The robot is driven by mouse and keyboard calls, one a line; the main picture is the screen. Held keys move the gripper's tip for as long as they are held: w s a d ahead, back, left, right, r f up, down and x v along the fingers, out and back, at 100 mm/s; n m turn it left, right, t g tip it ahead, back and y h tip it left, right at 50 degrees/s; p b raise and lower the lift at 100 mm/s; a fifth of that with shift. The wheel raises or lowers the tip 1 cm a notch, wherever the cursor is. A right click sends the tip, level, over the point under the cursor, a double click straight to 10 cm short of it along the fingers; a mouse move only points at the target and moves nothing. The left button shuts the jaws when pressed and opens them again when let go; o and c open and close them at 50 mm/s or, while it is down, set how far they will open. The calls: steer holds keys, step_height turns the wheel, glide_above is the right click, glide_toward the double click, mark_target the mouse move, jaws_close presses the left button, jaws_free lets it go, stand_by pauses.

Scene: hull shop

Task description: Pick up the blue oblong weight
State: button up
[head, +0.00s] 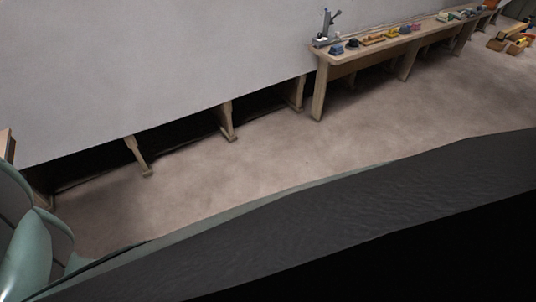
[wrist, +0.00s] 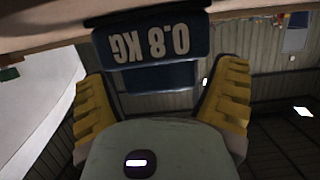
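The blue weight (wrist: 151,42) is in the upper middle of the wrist view. Its face carries "0.8 KG" in pale print, which appears upside down. It meets a brown surface (wrist: 50,38) along the top of the picture. My gripper (wrist: 165,75) shows two yellow ridged fingers, spread wide, one at each side below the weight. The fingers look apart from it, with nothing clasped between them. In the head view my gripper is not visible. Small blue objects (head: 337,49) lie on a long bench there; I cannot tell whether one is this weight.
The long wooden bench (head: 318,88) runs along the pale wall toward the upper right of the head view. Several small coloured items and a grey upright device (head: 328,27) stand on it. The brown floor (head: 270,150) before it is clear. Yellow items (head: 507,40) lie farther right.

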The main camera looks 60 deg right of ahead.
steer(key=c, duration=1.1)
steer(key=shift+r, duration=0.1)
step_height(320, 180, up, 3)
steer(key=p, duration=0.3)
steer(key=shift+s+r, duration=0.1)
steer(key=shift+r, duration=0.05)
steer(key=shift+s+r+p, duration=0.1)
steer(key=shift+r+p, duration=0.2)
steer(key=shift+p, duration=0.15)
steer(key=s+d+r+p, duration=0.1)
steer(key=s+d, duration=0.3)
steer(key=s, duration=1.1)
steer(key=shift+d+p, duration=0.2)
steer(key=shift+p, duration=0.7)
